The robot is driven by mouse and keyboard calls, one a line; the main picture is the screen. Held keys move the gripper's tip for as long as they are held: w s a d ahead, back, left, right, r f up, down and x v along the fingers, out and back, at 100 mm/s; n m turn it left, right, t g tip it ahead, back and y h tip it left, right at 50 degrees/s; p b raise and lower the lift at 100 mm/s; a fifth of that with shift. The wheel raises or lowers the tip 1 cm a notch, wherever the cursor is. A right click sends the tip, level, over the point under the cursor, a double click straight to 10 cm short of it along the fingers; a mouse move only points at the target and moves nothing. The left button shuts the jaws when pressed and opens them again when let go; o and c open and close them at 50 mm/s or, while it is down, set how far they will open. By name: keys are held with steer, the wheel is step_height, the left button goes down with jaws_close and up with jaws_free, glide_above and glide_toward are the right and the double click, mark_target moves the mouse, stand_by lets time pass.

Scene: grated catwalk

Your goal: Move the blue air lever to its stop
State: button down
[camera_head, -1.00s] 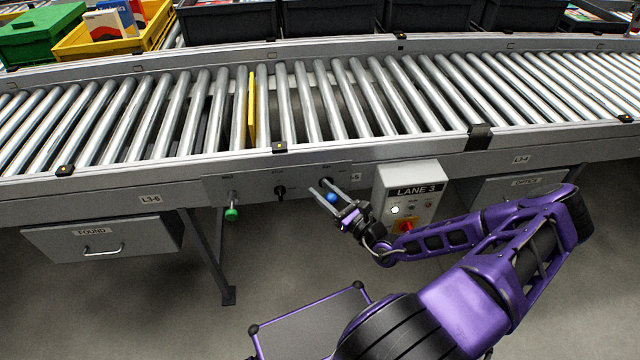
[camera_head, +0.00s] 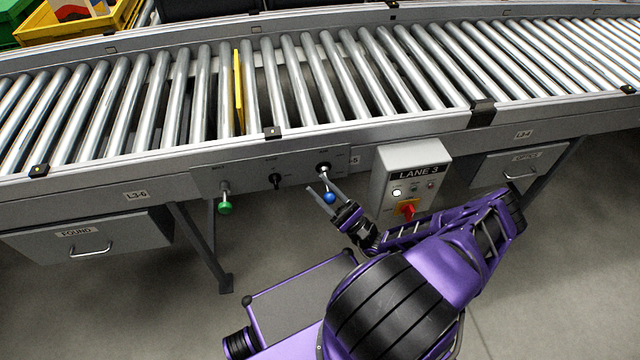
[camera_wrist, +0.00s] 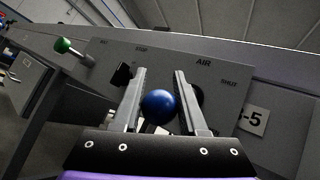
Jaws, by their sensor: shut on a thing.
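The blue air lever's round knob (camera_head: 329,198) sits just below its round pivot on the grey panel under the conveyor. My gripper (camera_head: 318,182) reaches up to it from the lower right, with one finger on each side. In the wrist view the blue knob (camera_wrist: 159,106) is between the two grey fingers of my gripper (camera_wrist: 160,72), which are shut on it. The panel (camera_wrist: 225,73) carries the words AIR and SHUT above and right of the knob. The right finger partly hides the dark pivot behind it.
A green-knobbed lever (camera_head: 225,208) and a black switch (camera_head: 276,181) are left on the same panel. The LANE 3 box (camera_head: 411,160) with a red knob stands close to the right of my gripper. The roller conveyor (camera_head: 300,80) runs above.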

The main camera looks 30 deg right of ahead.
steer(key=shift+w+f+n, duration=0.1)
steer(key=shift+f+n, duration=0.2)
steer(key=shift+c, duration=2.3)
jaws_free()
steer(key=shift+d, duration=0.1)
steer(key=v, duration=1.2)
steer(key=shift+w, duration=0.15)
